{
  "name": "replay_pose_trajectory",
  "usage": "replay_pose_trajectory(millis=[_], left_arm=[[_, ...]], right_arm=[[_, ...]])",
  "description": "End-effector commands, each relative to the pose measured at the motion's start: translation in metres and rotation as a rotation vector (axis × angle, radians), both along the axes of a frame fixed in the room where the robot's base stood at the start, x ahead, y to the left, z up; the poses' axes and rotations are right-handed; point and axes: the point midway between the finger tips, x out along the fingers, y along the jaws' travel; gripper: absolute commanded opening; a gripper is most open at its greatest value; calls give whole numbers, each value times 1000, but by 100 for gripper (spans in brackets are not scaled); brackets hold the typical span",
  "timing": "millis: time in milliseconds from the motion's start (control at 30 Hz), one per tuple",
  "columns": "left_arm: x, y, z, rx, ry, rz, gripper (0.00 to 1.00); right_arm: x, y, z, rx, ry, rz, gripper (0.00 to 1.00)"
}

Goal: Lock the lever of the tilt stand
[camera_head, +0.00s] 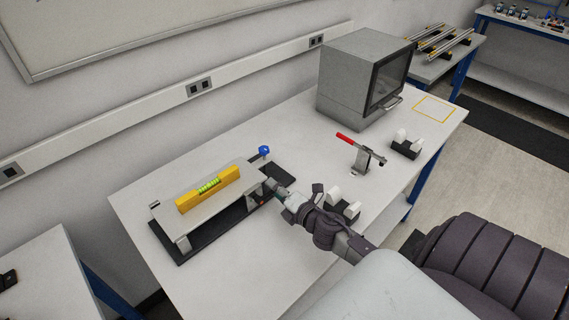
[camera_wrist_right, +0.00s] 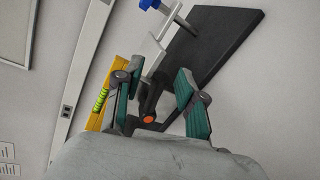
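The tilt stand (camera_head: 182,257) has a black base and a light tilting plate, and stands on the white table. A yellow spirit level (camera_head: 209,188) with a green vial lies along the plate. A blue knob (camera_head: 264,150) stands up at its far right corner. My right gripper (camera_head: 272,192) is at the stand's right end. In the right wrist view, my right gripper (camera_wrist_right: 155,98) has its teal-padded fingers apart. A dark lever-like part with an orange round end (camera_wrist_right: 148,119) shows between them; I cannot tell whether they touch it. My left gripper is not in view.
A red-handled clamp (camera_head: 361,156) stands right of the stand. Black-and-white holders (camera_head: 406,145) are on the table, one partly behind my right arm. A grey box with a dark door (camera_head: 345,85) stands at the back. The table's front left is clear.

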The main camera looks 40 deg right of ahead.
Motion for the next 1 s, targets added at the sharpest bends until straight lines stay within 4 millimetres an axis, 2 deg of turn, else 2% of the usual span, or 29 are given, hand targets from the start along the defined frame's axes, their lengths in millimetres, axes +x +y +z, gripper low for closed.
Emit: replay_pose_trajectory(millis=[167,400,533,700,1000], left_arm=[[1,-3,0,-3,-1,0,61],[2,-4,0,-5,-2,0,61],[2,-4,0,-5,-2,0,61],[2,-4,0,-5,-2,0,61],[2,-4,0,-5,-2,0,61]], right_arm=[[-28,1,4,1,3,0,40],[-79,1,12,3,5,-2,40],[-99,2,16,3,3,-1,40],[-112,2,19,1,1,0,40],[-114,2,19,0,1,0,40]])
